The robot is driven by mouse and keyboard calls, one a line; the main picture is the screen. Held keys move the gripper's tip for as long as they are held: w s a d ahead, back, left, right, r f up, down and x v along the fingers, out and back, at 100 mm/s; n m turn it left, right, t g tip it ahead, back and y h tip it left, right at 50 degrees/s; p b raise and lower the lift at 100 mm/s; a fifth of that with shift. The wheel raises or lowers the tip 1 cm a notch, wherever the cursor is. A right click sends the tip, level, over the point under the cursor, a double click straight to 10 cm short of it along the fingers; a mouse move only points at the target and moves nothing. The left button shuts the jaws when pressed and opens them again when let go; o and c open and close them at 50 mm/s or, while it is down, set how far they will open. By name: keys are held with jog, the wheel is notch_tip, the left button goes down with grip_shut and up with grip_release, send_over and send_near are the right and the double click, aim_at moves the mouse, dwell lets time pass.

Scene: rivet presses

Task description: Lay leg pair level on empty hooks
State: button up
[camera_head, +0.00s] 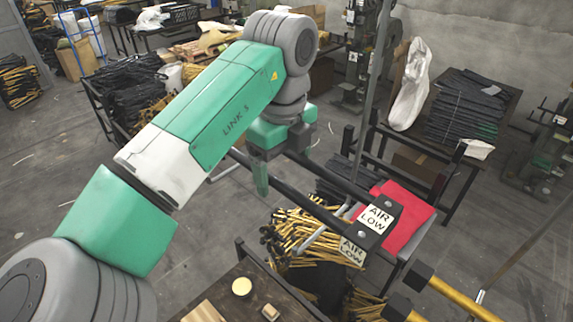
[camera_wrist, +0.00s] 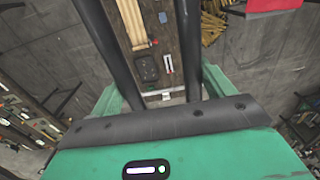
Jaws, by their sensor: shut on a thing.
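My gripper (camera_head: 280,160), green with a dark palm, is shut on the leg pair (camera_head: 322,172), two black tubes lying side by side. In the head view the tubes reach right and toward the camera from my fingers. In the wrist view the leg pair (camera_wrist: 188,45) runs away between my green fingers (camera_wrist: 160,95), one tube near each finger. The near ends lie by two white "AIR LOW" labels (camera_head: 376,218); whether the labels are on the tubes is unclear. A thin grey bent rod (camera_head: 312,238) shows near the labels, possibly a hook. I cannot make out the empty hooks clearly.
A red cloth or panel (camera_head: 408,214) lies behind the labels. Yellow-tipped tubes (camera_head: 292,232) are piled below. Gold tubes with black ends (camera_head: 448,297) jut in at lower right. A wooden bench (camera_head: 240,305) stands at the bottom. Racks of black tubes (camera_head: 466,105) stand behind.

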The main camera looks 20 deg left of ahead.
jog(key=shift+s, duration=0.15)
notch_tip(320, 180, down, 8)
jog(key=shift+r, duration=0.15)
dwell(0.7)
jog(key=o, duration=1.2)
notch_tip(320, 180, up, 8)
jog(key=b, duration=0.1)
jog(key=shift+a, duration=0.15)
